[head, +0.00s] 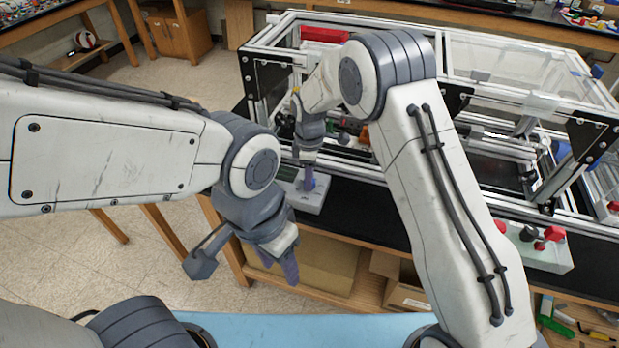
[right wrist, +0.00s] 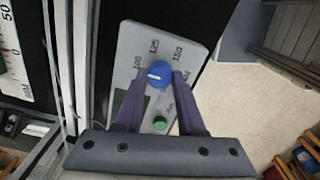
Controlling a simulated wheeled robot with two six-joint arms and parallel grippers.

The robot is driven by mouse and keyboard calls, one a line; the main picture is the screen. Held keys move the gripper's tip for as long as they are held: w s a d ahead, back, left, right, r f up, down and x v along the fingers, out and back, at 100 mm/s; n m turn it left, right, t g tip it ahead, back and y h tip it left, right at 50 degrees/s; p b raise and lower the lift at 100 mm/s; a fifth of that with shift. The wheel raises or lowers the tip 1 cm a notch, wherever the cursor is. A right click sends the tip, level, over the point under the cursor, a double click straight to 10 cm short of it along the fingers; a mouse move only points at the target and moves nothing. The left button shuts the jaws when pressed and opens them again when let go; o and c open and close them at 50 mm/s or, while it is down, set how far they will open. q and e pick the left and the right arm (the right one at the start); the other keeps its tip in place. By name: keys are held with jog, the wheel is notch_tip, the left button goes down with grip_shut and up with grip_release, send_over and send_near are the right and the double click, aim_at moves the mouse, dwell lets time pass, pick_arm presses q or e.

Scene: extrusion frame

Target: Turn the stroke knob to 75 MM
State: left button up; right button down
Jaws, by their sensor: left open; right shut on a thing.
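The stroke knob (right wrist: 160,74) is a blue round knob on a light grey control box (right wrist: 190,38), with 100, 125 and 150 legible around it. Its white pointer mark lies toward the left, just below the 100 label; labels farther round are hidden by a finger. My right gripper (right wrist: 158,80) is shut on the knob, one purple finger on each side. In the head view the control box (head: 313,205) stands at the bench's front edge, with my right gripper (head: 307,184) coming down on it from above. My left gripper (head: 279,266) is open and empty, hanging in front of the bench.
A green button (right wrist: 160,123) and a dark display sit below the knob. The aluminium extrusion frame (head: 480,115) with clear panels stands behind the box. A second box (head: 545,250) with red and black knobs lies to the right. Cardboard boxes (head: 315,262) fill the shelf below.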

jog(key=n, duration=0.6)
jog(key=shift+n+b, duration=0.3)
jog(key=shift+b, duration=0.05)
jog(key=n, duration=0.5)
jog(key=shift+r+n, duration=0.1)
jog(key=shift+n, duration=0.2)
jog(key=c, duration=0.5)
grip_release()
